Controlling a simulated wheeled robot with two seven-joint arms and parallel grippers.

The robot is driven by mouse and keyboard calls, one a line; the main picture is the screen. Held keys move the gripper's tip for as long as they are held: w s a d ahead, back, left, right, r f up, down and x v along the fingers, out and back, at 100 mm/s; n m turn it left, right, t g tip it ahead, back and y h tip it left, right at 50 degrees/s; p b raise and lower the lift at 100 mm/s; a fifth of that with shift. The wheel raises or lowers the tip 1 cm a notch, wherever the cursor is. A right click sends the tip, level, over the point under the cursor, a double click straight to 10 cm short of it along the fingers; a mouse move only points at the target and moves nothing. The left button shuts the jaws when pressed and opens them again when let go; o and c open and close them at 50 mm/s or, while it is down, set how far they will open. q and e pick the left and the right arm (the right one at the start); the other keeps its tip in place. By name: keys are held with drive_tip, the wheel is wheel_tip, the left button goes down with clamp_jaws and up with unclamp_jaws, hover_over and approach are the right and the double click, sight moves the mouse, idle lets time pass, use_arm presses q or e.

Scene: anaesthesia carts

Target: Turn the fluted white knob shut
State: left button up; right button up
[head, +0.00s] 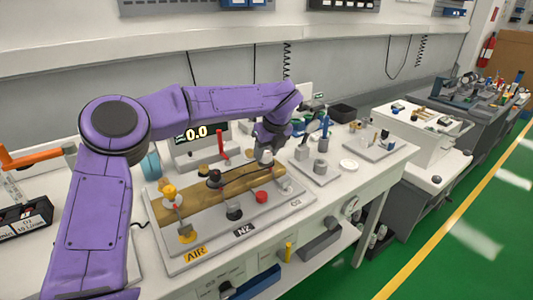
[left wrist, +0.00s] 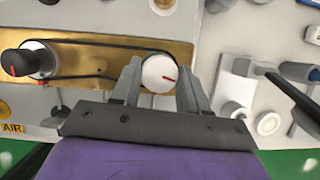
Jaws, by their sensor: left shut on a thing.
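In the head view the knob (head: 266,156) is a pale spot at the right end of the brass strip (head: 190,205), partly hidden by my gripper. My left gripper (head: 264,152) reaches down over it. In the left wrist view my left gripper (left wrist: 160,85) has a finger on each side of the knob, closed on it. My right gripper is in neither view.
The panel carries a yellow knob (head: 169,191), a black knob (head: 234,211) and a red knob (head: 262,197). A display (head: 197,132) reads 0.0 behind. A grey block with a white cylinder (head: 320,167) stands close to the right. Green floor lies beyond the bench.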

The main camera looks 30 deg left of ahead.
use_arm(q)
drive_tip(key=shift+m+t, duration=0.4)
drive_tip(key=shift+m, duration=0.6)
drive_tip(key=shift+a+m+h, duration=0.1)
drive_tip(key=shift+m+h, duration=0.3)
drive_tip(key=shift+m, duration=0.5)
drive_tip(key=m, duration=0.1)
drive_tip(key=m+t+h+p, duration=0.1)
drive_tip(key=m, duration=0.1)
drive_tip(key=shift+s+r+m, duration=0.1)
drive_tip(key=shift+r+m, duration=0.1)
drive_tip(key=shift+m, duration=0.1)
drive_tip(key=m+h+p, duration=0.1)
drive_tip(key=m+p, duration=0.3)
drive_tip(key=shift+a+r+t+h, duration=0.1)
drive_tip(key=shift+a+t+h, duration=0.1)
drive_tip(key=shift+t+h, duration=0.2)
drive_tip(key=m+h+p, duration=0.1)
drive_tip(key=m+p, duration=0.1)
drive_tip(key=shift+m, duration=0.4)
drive_tip(key=shift+m+p, duration=0.5)
drive_tip(key=shift+p, duration=0.05)
drive_tip(key=shift+f, duration=0.2)
drive_tip(key=o, duration=1.1)
drive_tip(key=shift+f, duration=0.1)
drive_tip(key=shift+c, duration=0.2)
